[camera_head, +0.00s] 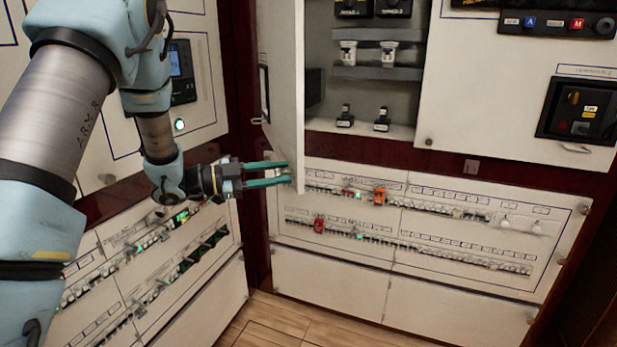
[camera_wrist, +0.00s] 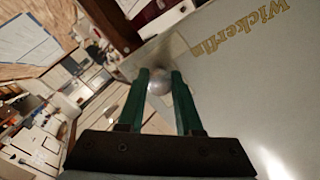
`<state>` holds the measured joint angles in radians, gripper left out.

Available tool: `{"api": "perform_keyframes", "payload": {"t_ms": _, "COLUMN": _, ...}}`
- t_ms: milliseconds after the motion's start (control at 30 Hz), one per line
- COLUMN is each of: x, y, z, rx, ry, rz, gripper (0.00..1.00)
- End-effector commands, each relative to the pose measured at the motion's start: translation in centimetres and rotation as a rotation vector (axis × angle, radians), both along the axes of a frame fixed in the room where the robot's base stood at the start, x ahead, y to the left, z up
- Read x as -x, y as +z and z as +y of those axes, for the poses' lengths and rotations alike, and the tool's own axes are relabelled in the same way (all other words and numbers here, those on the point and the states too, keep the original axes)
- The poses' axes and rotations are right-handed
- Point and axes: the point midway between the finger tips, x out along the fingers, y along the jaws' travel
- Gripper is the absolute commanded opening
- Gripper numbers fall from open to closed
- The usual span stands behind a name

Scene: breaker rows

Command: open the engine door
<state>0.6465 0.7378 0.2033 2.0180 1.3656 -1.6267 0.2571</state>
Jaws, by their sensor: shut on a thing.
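A white cabinet door (camera_head: 280,70), which I take as the engine door, stands swung out from its cabinet in the head view, seen nearly edge-on. Its face (camera_wrist: 240,80) fills the right of the wrist view, with gold lettering "Wickerfin". My gripper (camera_head: 289,173) is at the door's lower edge in the head view. In the wrist view, my gripper's green fingers (camera_wrist: 160,78) are on both sides of a round metal knob (camera_wrist: 158,84) on the door, shut on it. The knob is hidden by the fingers in the head view.
The open cabinet (camera_head: 370,95) shows shelves with black and white devices. Below is a panel of breaker rows (camera_head: 420,215), with another breaker panel (camera_head: 150,270) at the left. A second white door (camera_head: 480,90) is at the right. Wooden floor (camera_head: 270,320) shows at the bottom.

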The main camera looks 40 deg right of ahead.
Motion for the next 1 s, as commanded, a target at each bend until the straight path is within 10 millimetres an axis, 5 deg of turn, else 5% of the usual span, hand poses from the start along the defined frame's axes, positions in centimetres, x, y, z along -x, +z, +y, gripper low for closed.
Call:
{"api": "perform_keyframes", "payload": {"t_ms": 300, "x": -2.1, "y": 0.2, "z": 4.6, "rx": 0.006, "ry": -0.108, "rz": 0.001, "gripper": 0.0}}
{"api": "perform_keyframes", "payload": {"t_ms": 800, "x": -2.4, "y": 0.3, "z": 5.2, "rx": 0.008, "ry": -0.126, "rz": 0.001, "gripper": 0.0}}
{"api": "perform_keyframes", "payload": {"t_ms": 833, "x": -2.4, "y": 0.3, "z": 5.2, "rx": 0.008, "ry": -0.126, "rz": 0.001, "gripper": 0.36}}
{"api": "perform_keyframes", "payload": {"t_ms": 1000, "x": -2.4, "y": 0.2, "z": 5.3, "rx": 0.006, "ry": -0.125, "rz": 0.0, "gripper": 0.55}}
